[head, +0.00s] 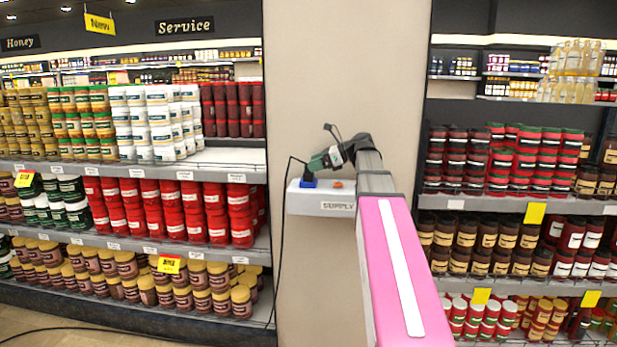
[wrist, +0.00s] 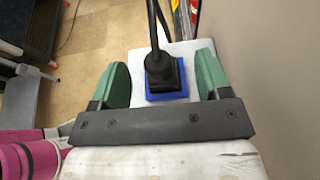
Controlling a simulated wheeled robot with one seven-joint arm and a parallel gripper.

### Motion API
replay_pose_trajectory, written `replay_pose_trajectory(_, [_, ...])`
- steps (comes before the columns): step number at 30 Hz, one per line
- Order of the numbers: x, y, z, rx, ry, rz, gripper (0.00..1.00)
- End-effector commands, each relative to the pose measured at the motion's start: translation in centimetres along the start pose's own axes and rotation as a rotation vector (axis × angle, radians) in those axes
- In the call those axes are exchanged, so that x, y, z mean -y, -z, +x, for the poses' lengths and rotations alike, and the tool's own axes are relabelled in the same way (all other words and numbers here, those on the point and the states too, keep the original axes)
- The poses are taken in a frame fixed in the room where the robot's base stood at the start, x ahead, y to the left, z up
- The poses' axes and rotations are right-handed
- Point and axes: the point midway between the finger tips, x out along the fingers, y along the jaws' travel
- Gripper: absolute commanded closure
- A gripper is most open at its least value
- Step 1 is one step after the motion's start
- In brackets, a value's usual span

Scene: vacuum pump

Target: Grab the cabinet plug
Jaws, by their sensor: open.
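A black plug (wrist: 164,72) with a black cable sits on a blue socket (wrist: 168,96) in the wrist view. The blue socket also shows in the head view (head: 308,183), on top of the white box labelled SUPPLY (head: 322,208). The box is on the beige pillar. My gripper (wrist: 162,73) is open, with its green fingers on either side of the plug and visible gaps on both sides. In the head view my gripper (head: 322,160) is just above the blue socket and hides most of the plug.
An orange-red piece (head: 337,184) sits on the box, right of the blue socket. A black cable (head: 281,255) hangs down the pillar's left side to the floor. Shelves full of jars (head: 160,205) stand left and more shelves (head: 500,205) right.

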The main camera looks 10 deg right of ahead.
Motion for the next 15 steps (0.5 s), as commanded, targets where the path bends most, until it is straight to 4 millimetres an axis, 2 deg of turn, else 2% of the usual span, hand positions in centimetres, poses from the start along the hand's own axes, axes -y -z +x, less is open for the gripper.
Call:
replay_pose_trajectory(9, [-0.3,0.0,4.2,-0.001,-0.001,0.0,0.3])
replay_pose_trajectory(15, [-0.3,0.0,4.5,-0.001,0.001,0.0,0.3])
